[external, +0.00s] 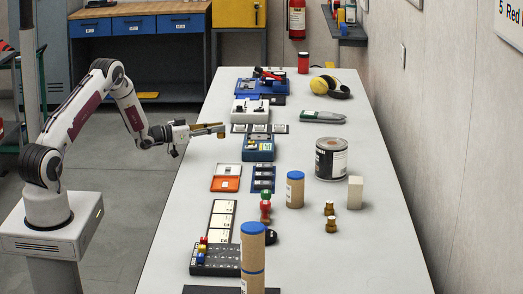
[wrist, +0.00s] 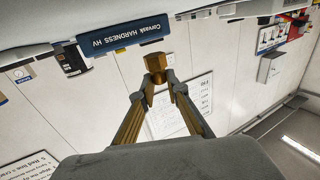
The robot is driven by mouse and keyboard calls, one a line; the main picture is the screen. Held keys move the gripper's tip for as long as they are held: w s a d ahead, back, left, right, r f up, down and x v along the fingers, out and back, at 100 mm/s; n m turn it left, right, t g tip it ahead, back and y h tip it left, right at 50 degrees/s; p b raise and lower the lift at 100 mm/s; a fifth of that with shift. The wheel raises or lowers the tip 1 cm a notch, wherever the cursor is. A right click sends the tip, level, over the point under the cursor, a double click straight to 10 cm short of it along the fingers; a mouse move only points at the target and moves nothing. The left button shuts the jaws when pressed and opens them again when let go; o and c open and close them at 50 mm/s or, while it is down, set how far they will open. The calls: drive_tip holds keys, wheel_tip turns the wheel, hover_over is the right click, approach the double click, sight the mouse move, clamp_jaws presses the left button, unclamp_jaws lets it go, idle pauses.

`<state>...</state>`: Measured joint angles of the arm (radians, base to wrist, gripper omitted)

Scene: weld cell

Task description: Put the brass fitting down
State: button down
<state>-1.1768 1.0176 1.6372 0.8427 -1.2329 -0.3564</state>
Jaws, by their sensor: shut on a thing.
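My gripper (external: 212,130) points level to the right in the external view, raised over the table's left edge area. It is shut on a brass fitting (wrist: 156,67), a hexagonal gold-brown piece pinched between the two fingertips (wrist: 157,85) in the wrist view. The held fitting shows small at the gripper's tip in the external view (external: 221,131). Two other brass fittings (external: 329,208) (external: 331,225) stand on the white table (external: 300,262), toward its right side.
A blue hardness tester (external: 258,150) stands near the gripper; its label (wrist: 120,40) shows in the wrist view. Trays, a paint can (external: 331,158), cardboard tubes (external: 295,190) and a pale block (external: 355,192) stand around. The table's front right is clear.

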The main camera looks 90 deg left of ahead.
drive_tip(key=shift+f, duration=2.3)
drive_tip(key=shift+f, duration=0.15)
drive_tip(key=c, duration=2)
unclamp_jaws()
drive_tip(key=shift+v, duration=0.8)
drive_tip(key=shift+d+v, duration=0.2)
drive_tip(key=shift+v, duration=1.35)
drive_tip(key=shift+d+v, duration=0.2)
drive_tip(key=shift+v, duration=1.35)
drive_tip(key=shift+w+f, duration=0.1)
drive_tip(key=shift+w, duration=0.1)
